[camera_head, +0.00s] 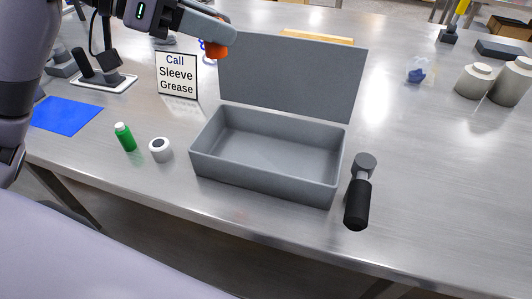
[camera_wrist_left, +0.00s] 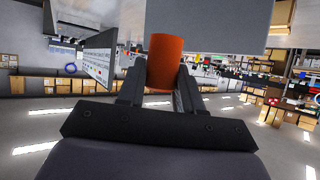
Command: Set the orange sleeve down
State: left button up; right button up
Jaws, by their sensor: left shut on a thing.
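The orange sleeve (camera_head: 217,46) is in the head view, at the top, in front of the upper left corner of the open grey lid. My left gripper (camera_head: 205,28) comes in from the upper left and is shut on the sleeve, holding it up in the air. In the left wrist view the orange sleeve (camera_wrist_left: 164,62) stands between the two dark fingers of my left gripper (camera_wrist_left: 160,85). Part of the sleeve is hidden behind the gripper in the head view. My right gripper is not seen in either view.
An open, empty grey box (camera_head: 262,180) stands mid-table. A sign reading "Call Sleeve Grease" (camera_head: 177,75), a green bottle (camera_head: 125,137), a white roll-like item (camera_head: 160,150) and a blue mat (camera_head: 66,115) are left. A black-handled tool (camera_head: 358,203) lies right; the table's right side is mostly free.

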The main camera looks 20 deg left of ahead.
pick_arm(q)
notch_tip(320, 180, down, 15)
jog(key=shift+f+b, duration=0.1)
jog(key=shift+b, duration=1.1)
grip_shut()
jog(key=shift+a+f, duration=0.1)
jog(key=shift+f, duration=2.2)
jog(key=shift+f+b, duration=0.55)
jog(key=shift+f, duration=0.1)
jog(key=o, duration=1.1)
grip_release()
jog(key=shift+o, duration=0.2)
